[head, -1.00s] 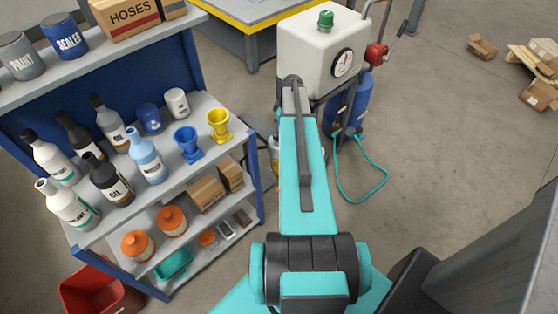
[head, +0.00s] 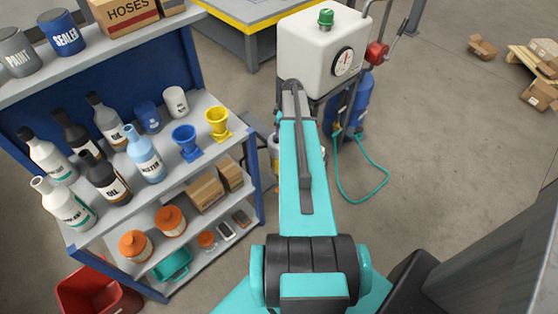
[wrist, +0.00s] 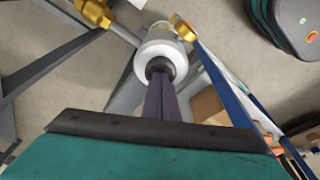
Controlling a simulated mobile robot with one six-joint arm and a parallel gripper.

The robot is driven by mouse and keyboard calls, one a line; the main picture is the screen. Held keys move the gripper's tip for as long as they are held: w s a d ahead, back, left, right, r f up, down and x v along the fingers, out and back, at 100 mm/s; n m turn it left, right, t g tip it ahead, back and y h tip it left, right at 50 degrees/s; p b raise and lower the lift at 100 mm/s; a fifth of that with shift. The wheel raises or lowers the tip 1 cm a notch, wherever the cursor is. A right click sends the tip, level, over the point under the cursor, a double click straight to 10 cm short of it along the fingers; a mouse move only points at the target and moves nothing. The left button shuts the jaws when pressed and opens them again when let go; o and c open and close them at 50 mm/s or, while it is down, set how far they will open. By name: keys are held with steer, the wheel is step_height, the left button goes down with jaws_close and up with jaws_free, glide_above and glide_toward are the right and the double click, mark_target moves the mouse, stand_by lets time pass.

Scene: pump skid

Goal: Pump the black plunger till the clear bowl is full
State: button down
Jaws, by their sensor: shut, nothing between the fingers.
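In the wrist view, the black plunger (wrist: 158,66) sits in the middle of a round white-and-clear pump head, seen from above. The pale body around it may be the clear bowl (wrist: 160,46); its fill level cannot be seen from this angle. My gripper (wrist: 159,80) is shut and empty, its dark fingers end-on at the plunger. The tips overlap the plunger in the picture; I cannot tell whether they touch it.
Brass fittings (wrist: 95,12) flank the pump head in the wrist view. In the head view, a blue shelf rack (head: 203,62) with bottles and funnels stands left. A white tank (head: 318,55) with a gauge stands beyond my arm. Open floor (head: 440,130) lies to the right.

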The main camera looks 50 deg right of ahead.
steer(key=shift+r, duration=0.2)
steer(key=shift+w+p+v, duration=0.2)
steer(key=shift+p+v, duration=0.35)
steer(key=shift+v, duration=0.55)
steer(key=shift+r, duration=0.1)
steer(key=w+p+v, duration=0.1)
steer(key=p+v, duration=0.1)
steer(key=v, duration=0.4)
steer(key=shift+a, duration=0.35)
stand_by(0.5)
stand_by(0.3)
